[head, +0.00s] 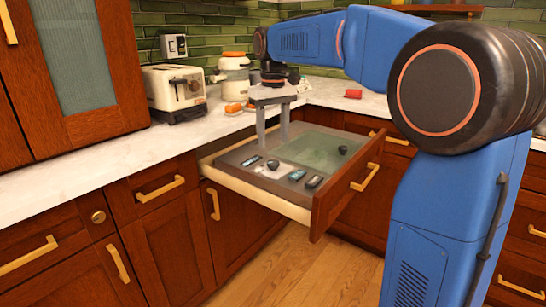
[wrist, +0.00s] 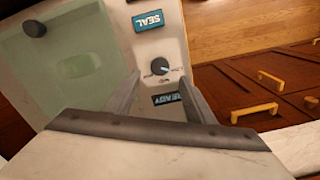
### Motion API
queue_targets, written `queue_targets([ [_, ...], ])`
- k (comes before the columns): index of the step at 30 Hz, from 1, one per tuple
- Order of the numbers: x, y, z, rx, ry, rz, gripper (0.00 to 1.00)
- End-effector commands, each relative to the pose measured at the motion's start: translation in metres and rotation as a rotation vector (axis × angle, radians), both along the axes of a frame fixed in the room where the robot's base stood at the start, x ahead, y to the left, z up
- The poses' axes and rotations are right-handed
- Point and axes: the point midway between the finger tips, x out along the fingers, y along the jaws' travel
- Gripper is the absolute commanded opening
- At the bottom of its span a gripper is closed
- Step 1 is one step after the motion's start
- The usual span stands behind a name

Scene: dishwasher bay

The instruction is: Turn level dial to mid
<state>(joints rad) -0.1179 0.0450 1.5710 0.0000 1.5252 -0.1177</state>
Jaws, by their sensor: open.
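The dial (wrist: 160,66) is a small dark round knob on a pale panel strip, with small markings around it. Its pointer setting is too small to read surely. In the head view the dial (head: 272,164) is a dark knob on the pulled-out drawer unit. My gripper (head: 273,143) is open and points down over the unit, its fingers apart. In the wrist view my gripper (wrist: 160,79) has its fingertips on either side of the picture area just below the dial. Nothing shows between the fingers; contact with the dial cannot be told.
A SEAL display (wrist: 148,20) and a READY display (wrist: 166,99) flank the dial. A black knob (wrist: 34,28) stands on the greenish lid (wrist: 70,65). In the head view, a toaster (head: 175,90) stands on the counter (head: 130,145) behind the drawer front (head: 345,190).

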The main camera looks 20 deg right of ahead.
Motion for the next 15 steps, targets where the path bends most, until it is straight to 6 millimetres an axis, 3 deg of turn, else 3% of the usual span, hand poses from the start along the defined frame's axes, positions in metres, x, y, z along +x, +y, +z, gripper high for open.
queue_targets([
  [7,-0.001,0.0,-0.042,-0.001,0.003,0.0,0.5],
  [15,0.0,0.0,-0.067,0.0,0.001,0.0,0.5],
])
